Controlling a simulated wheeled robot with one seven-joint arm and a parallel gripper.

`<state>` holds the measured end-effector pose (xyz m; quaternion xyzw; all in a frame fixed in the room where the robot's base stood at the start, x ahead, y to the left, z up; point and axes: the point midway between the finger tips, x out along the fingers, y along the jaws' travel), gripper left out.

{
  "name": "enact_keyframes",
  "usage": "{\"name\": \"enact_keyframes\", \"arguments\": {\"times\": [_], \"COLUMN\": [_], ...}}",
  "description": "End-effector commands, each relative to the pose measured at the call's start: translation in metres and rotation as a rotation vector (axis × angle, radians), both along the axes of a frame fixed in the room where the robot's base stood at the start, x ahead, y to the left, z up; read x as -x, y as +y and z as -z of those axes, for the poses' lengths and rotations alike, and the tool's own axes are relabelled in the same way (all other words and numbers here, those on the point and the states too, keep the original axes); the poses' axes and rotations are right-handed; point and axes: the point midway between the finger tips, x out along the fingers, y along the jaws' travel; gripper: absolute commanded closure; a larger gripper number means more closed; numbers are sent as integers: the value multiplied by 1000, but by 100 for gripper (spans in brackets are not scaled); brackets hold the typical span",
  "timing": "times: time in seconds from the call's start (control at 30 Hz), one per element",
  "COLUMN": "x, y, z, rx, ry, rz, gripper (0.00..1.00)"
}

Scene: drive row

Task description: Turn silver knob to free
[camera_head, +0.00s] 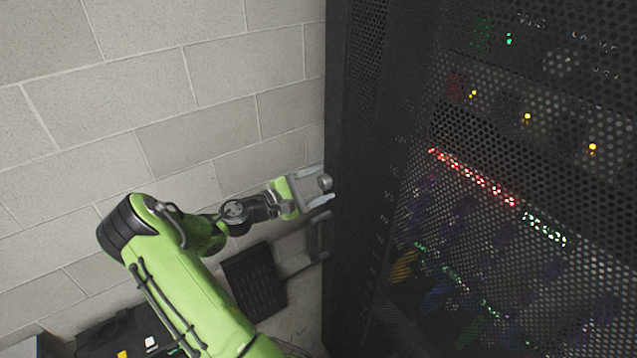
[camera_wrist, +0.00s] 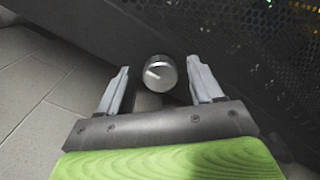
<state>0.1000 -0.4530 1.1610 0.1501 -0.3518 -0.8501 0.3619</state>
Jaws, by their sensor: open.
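The silver knob (camera_wrist: 160,73) is a small round knob with a light pointer line on its face, mounted on the dark cabinet frame. In the head view the knob (camera_head: 325,182) shows at the cabinet's left edge, beside my fingertips. My gripper (camera_wrist: 160,84) is open, with one finger on each side of the knob and a visible gap to each. In the head view my gripper (camera_head: 322,186) reaches to the cabinet's edge. No label for the knob's positions is legible.
The dark server cabinet (camera_head: 350,270) has a perforated door with red, green and yellow lights behind it. A grey block wall (camera_head: 200,90) stands at the left. A dark slotted panel (camera_head: 254,284) with a handle-like bar (camera_head: 319,236) sits below my gripper.

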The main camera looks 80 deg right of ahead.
Motion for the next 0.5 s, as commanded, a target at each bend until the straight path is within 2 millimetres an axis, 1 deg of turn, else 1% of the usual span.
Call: {"name": "enact_keyframes", "arguments": {"times": [0.27,0.37,0.5], "x": [2,2,2], "y": [-3,-3,-3], "z": [0,0,0], "rx": [0,0,0], "ry": [0,0,0], "rz": [-1,-1,-1], "gripper": [35,48,70]}}
